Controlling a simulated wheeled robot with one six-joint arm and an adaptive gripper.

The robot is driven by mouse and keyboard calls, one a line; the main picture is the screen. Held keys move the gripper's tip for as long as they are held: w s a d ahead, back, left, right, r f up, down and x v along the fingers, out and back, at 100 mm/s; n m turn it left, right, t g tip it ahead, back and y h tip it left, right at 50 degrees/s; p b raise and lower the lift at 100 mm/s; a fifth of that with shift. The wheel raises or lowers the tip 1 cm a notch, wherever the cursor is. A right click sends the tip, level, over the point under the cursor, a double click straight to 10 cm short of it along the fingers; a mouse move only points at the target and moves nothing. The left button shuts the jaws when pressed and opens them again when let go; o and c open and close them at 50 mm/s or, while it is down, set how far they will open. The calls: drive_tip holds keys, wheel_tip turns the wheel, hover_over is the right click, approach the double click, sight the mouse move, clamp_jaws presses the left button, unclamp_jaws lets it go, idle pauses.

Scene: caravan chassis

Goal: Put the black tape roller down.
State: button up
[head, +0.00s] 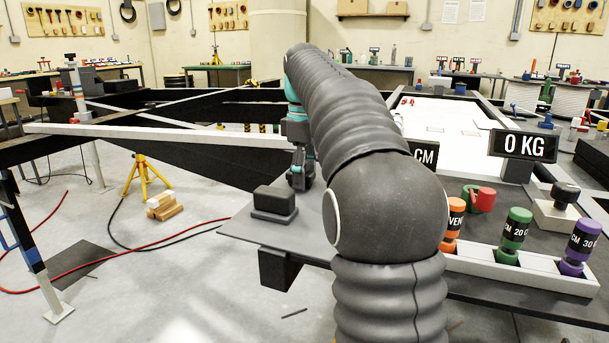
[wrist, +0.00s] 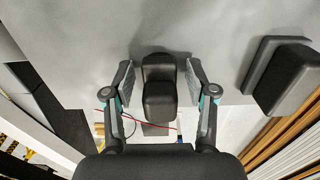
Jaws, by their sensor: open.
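A black two-part object, which looks like the black tape roller (wrist: 158,98), is between my fingers in the wrist view. My gripper (wrist: 160,80) is open, with one finger on each side of it and a visible gap on both sides. The roller appears to be at the edge of the grey tabletop (wrist: 90,35); its contact with the top is hidden. In the head view my gripper (head: 300,180) is low over the dark table's left end, and the roller cannot be made out clearly there.
A black block on a flat base (head: 274,201) stands close by on the table corner; it shows right of my gripper in the wrist view (wrist: 288,78). A white rack (head: 520,270) with coloured handles and a "0 KG" display (head: 524,146) are further right. Beyond the left edge is open floor.

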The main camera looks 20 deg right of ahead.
wheel_tip(320, 180, up, 7)
drive_tip(key=p, duration=0.2)
drive_tip(key=shift+r+p, duration=0.15)
drive_tip(key=shift+p, duration=0.15)
